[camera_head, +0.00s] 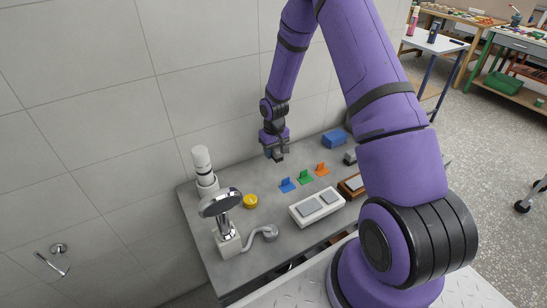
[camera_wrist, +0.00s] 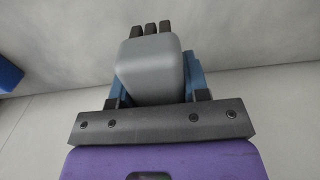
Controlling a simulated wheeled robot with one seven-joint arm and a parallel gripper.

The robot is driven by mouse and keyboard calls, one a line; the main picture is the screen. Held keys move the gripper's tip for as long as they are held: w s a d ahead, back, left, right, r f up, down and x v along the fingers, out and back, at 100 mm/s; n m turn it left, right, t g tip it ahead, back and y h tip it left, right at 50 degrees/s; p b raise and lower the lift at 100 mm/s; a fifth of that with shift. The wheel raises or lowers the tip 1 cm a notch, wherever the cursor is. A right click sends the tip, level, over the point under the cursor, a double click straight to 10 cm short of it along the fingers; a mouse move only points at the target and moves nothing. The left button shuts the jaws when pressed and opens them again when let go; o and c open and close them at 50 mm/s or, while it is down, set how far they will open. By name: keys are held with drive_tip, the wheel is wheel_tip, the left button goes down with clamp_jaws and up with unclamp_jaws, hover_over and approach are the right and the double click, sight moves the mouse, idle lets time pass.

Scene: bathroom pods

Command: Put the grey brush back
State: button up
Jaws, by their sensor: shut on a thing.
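My gripper (camera_head: 275,153) hangs above the back middle of the grey counter in the head view. In the wrist view its blue fingers (camera_wrist: 157,78) are shut on the grey brush (camera_wrist: 150,65), a rounded grey block with several dark tufts at its far end. The fingers are on either side of the block. In the head view the brush is too small and too hidden by the gripper to make out clearly.
On the counter (camera_head: 238,178) stand a white cylinder (camera_head: 203,165), a shower head (camera_head: 220,202) on a stand, a yellow round piece (camera_head: 250,201), blue (camera_head: 287,185), green (camera_head: 306,177) and orange (camera_head: 323,169) clips, a white two-pad tray (camera_head: 317,207) and a blue block (camera_head: 334,138). My arm hides the right side.

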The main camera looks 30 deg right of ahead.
sight(275, 164)
drive_tip(key=shift+f, duration=2)
drive_tip(key=shift+f, duration=0.15)
drive_tip(key=o, duration=1)
drive_tip(key=shift+d, duration=0.1)
